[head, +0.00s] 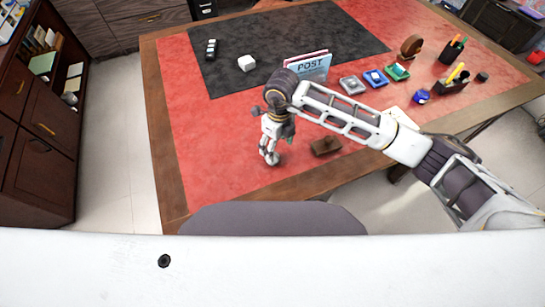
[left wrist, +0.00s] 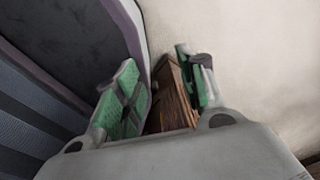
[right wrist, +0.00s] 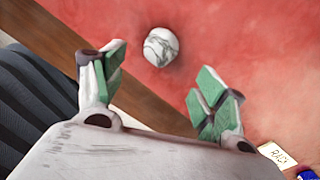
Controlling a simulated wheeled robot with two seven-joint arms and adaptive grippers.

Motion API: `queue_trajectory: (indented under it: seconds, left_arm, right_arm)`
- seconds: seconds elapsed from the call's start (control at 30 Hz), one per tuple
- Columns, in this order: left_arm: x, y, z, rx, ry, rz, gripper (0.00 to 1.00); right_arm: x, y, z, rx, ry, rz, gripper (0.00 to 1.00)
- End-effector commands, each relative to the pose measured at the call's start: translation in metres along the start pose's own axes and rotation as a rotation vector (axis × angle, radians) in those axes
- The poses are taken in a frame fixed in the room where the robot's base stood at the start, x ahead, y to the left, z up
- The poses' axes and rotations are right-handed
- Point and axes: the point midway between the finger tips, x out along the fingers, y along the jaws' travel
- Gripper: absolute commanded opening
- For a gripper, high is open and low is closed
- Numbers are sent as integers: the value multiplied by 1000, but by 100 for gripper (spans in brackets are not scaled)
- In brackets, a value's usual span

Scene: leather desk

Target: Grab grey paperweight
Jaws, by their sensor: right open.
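The grey paperweight (right wrist: 160,47) shows in the right wrist view as a round, white-grey veined stone on the red desk top. It lies beyond and between the fingertips of my right gripper (right wrist: 159,76), apart from both. That gripper is open and empty, with green pads. In the head view my right gripper (head: 270,155) points down over the red leather near the desk's front edge. I cannot make out the stone there. My left gripper (left wrist: 160,85) shows only in its wrist view, fingers apart and nothing held.
A POST holder (head: 309,66), small trays (head: 375,78) and pen cups (head: 452,50) stand to the right. A brown wooden item (head: 325,146) lies right of my right gripper. A chair (head: 275,218) stands at the front edge.

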Motion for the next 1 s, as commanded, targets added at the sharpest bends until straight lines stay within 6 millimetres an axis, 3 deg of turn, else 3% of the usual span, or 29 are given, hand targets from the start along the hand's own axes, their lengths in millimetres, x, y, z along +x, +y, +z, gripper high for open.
queue_trajectory:
  seconds: [0.2,0.53,0.77,1.0]
  left_arm:
    - [-2,4,5,-1,-8,5,40]
    - [-3,10,23,0,-29,11,40]
    - [-4,9,19,0,-26,10,40]
    - [-8,9,10,-1,-15,10,40]
  right_arm:
    - [22,0,0,0,1,1,72]
    - [27,0,0,0,0,0,72]
    - [31,0,2,0,1,1,72]
    - [51,1,8,1,3,2,72]
